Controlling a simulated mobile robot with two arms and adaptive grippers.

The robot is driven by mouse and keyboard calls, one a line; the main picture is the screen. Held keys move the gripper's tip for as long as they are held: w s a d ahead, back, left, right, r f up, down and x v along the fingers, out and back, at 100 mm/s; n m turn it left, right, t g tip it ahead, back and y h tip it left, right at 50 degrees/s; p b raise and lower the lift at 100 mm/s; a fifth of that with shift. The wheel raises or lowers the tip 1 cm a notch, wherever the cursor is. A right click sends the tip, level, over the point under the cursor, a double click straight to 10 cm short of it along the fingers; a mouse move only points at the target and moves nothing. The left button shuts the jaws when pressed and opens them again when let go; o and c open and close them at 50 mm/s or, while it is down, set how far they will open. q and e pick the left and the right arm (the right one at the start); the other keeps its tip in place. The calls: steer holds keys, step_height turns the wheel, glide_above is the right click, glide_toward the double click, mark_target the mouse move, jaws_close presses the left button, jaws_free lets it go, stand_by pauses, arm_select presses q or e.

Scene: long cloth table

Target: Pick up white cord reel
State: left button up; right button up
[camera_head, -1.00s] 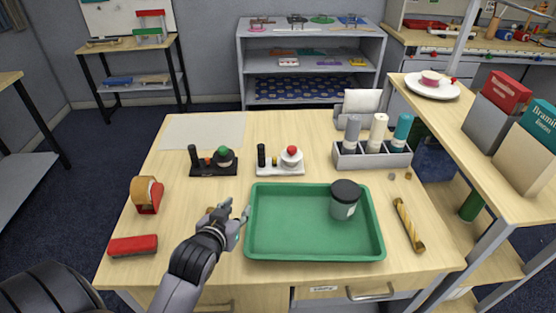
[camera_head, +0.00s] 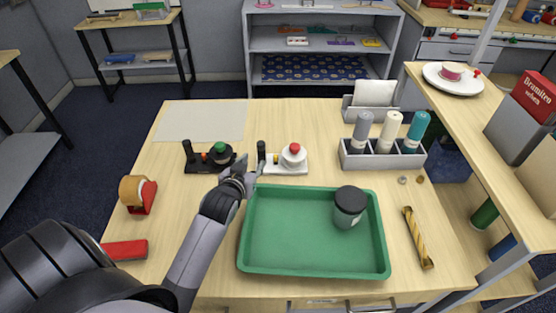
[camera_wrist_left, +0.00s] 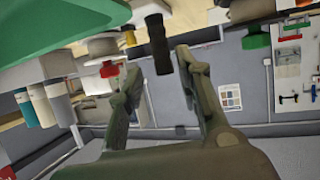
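The white cord reel (camera_head: 293,157) stands on the table behind the green tray, with a white base, a round white drum, a red knob and a black upright post at its left end. My left gripper (camera_head: 244,170) is just left of and in front of that post. In the left wrist view the fingers (camera_wrist_left: 158,62) are spread apart and empty, with the black post between the fingertips in the picture; I cannot tell whether they touch it. The drum (camera_wrist_left: 103,47) and red knob show to the left there. My right gripper is not in view.
A similar black reel with a green knob (camera_head: 220,153) stands close on the left. The green tray (camera_head: 262,262) holds a dark-lidded cup (camera_head: 349,208). A bottle rack (camera_head: 382,160) is to the right. A pale mat (camera_head: 203,120) lies behind.

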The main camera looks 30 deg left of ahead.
mark_target(260, 153)
arm_select(q)
steer(key=x, duration=0.4)
steer(key=shift+w, duration=0.1)
steer(key=shift+w+f, duration=0.15)
steer(key=shift+w, duration=0.1)
steer(key=shift+w+a+p, duration=0.15)
steer(key=shift+w+p, duration=0.15)
steer(key=shift+p, duration=0.1)
steer(key=p+x, duration=0.1)
steer(key=x, duration=0.2)
steer(key=shift+w, duration=0.1)
steer(key=shift+w+a+f, duration=0.2)
steer(key=shift+w+f, duration=0.15)
steer(key=shift+w, duration=0.25)
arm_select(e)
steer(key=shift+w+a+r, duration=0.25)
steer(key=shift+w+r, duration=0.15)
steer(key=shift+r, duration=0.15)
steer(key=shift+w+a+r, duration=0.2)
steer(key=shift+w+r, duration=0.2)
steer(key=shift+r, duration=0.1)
arm_select(q)
steer(key=shift+c, duration=0.6)
jaws_close()
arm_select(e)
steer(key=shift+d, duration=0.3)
